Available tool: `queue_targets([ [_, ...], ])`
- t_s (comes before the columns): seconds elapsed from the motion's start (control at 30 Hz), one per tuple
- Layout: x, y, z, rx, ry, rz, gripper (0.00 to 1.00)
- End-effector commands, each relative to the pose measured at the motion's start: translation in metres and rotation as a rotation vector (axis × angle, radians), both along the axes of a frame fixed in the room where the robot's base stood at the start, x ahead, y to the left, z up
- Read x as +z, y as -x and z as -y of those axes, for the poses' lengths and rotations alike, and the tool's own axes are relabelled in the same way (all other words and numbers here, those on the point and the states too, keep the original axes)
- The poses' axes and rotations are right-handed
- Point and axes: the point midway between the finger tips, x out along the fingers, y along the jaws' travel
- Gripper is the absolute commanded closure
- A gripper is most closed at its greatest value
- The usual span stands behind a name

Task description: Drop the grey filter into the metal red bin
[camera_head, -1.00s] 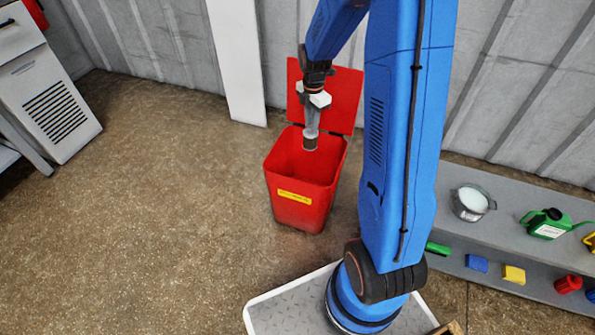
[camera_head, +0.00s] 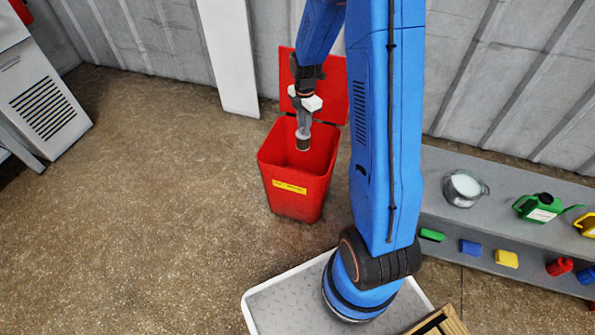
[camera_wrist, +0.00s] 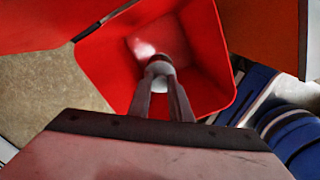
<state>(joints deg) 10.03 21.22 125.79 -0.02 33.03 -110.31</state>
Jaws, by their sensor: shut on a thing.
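The red metal bin (camera_head: 295,190) stands on the floor with its lid (camera_head: 325,88) open at the back and a yellow label on its front. My gripper (camera_head: 304,132) is over the bin's opening, pointing down, shut on the grey filter (camera_head: 303,144). The filter is small and hangs at the fingertips, above the bin's inside. In the wrist view my gripper's fingers (camera_wrist: 161,80) close around the filter (camera_wrist: 159,66), with the red bin's inside (camera_wrist: 205,60) behind it. The fingers hide part of the filter.
A grey shelf (camera_head: 450,226) on the right holds a metal pot (camera_head: 462,190), a green can (camera_head: 541,207) and several small coloured items. A white panel (camera_head: 228,60) leans at the wall behind the bin. A grey cabinet (camera_head: 45,100) stands far left. The floor left of the bin is clear.

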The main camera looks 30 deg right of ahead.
Motion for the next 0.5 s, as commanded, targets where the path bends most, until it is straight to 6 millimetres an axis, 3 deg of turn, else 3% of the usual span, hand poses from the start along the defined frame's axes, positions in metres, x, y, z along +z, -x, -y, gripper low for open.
queue_targets([
  [0.07, 0.0002, 0.0000, 0.0000, 0.000, 0.000, 0.000, 1.00],
  [0.1, 0.0002, -0.0001, 0.0000, 0.000, 0.000, 0.000, 0.77],
  [0.2, 0.0002, -0.0001, 0.0000, 0.000, 0.000, 0.000, 0.60],
  [0.5, 0.0016, -0.0002, 0.0001, 0.000, 0.000, 0.001, 0.60],
])
